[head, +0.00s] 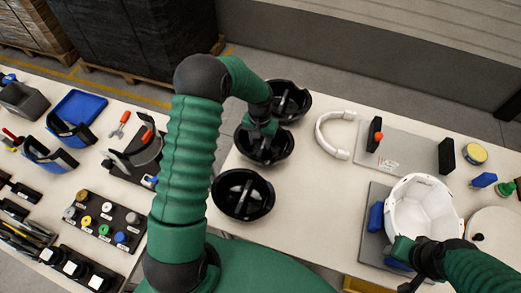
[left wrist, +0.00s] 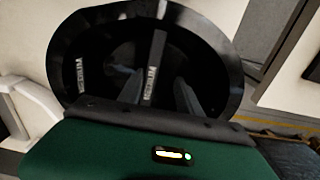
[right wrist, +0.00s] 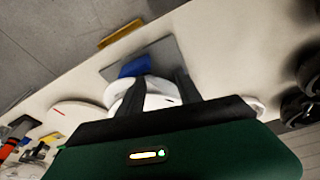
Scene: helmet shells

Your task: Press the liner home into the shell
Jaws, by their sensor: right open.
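Three black bowl-shaped liners, each with a bar across it, stand in a row: far (head: 298,104), middle (head: 247,150) and near (head: 243,205). My left gripper (head: 263,130) is over the middle liner. In the left wrist view, its fingers (left wrist: 160,95) stand apart on either side of the bar (left wrist: 153,60) of a black liner (left wrist: 90,45), with a gap at the right finger. The white shell (head: 425,205) sits opening up at the right. My right gripper (head: 402,250) is open at the shell's near rim; the shell (right wrist: 155,100) shows between its fingers (right wrist: 160,92).
A grey plate (head: 376,200) with blue blocks (head: 376,216) holds the shell. Behind it are a white curved band (head: 322,132) and a grey board (head: 400,150) with black uprights. A second table at left carries a blue tray (head: 77,108) and a black rack (head: 105,222).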

